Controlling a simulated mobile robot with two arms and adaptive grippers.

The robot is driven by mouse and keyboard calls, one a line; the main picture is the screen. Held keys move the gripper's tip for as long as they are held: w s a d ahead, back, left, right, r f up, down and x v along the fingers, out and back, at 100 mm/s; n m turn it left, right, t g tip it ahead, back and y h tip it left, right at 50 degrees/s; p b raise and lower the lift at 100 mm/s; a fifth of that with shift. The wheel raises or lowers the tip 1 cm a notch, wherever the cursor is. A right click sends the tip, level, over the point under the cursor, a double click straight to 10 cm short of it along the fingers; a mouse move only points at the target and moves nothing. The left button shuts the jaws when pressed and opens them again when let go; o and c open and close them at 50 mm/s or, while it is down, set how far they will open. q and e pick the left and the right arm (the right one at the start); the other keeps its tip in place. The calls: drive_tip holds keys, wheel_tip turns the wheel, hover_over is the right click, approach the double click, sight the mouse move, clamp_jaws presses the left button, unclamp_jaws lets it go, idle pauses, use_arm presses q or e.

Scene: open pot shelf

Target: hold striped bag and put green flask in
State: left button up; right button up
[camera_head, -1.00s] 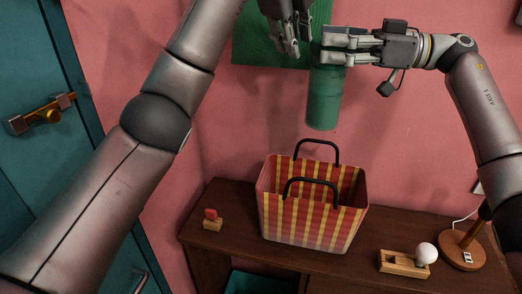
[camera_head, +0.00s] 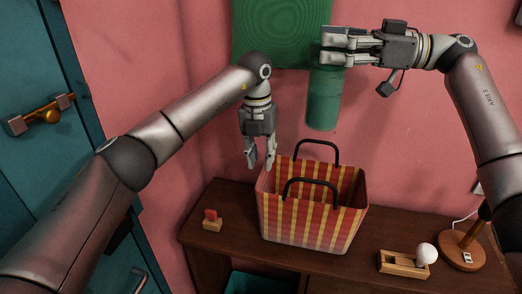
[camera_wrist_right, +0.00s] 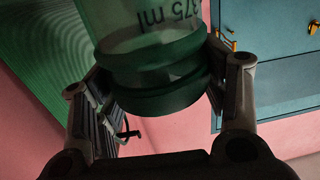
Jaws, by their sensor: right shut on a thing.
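The striped bag (camera_head: 312,224), red and yellow with two black handles, stands upright and open-topped on the dark wooden shelf. The green flask (camera_head: 324,98) hangs upright in the air above the bag's opening. My right gripper (camera_head: 328,46) is shut around the flask's top end. In the right wrist view the flask (camera_wrist_right: 150,60) sits between the two fingers, with "375 ml" printed on it. My left gripper (camera_head: 260,163) points down at the bag's left rim, its fingers apart. I cannot tell whether it touches the rim.
The shelf top (camera_head: 225,240) also bears a small wooden block with a red piece (camera_head: 211,220), a wooden holder with a white ball (camera_head: 425,254) and a lamp base (camera_head: 462,250). A green panel (camera_head: 270,35) hangs on the pink wall. A teal door (camera_head: 40,170) is at left.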

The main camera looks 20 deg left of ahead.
sight(263, 187)
use_arm(q)
drive_tip(key=f, duration=1)
drive_tip(key=shift+d+f, duration=0.3)
drive_tip(key=shift+d, duration=0.05)
drive_tip(key=shift+c, duration=0.2)
clamp_jaws()
